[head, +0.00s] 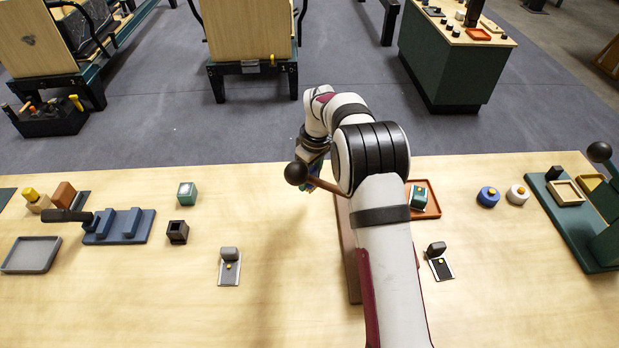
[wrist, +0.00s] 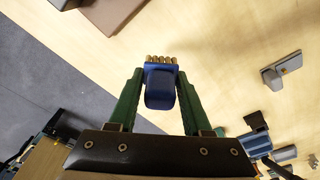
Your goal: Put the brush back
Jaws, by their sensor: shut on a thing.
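In the wrist view, my gripper (wrist: 157,85) has its two green fingers closed on a blue brush (wrist: 160,92). The brush has a row of tan bristle tufts along its far edge and is held between the fingertips.
A brown board lies partly behind my arm. An orange tray (head: 431,207) and two round pots (head: 488,197) stand to the right.

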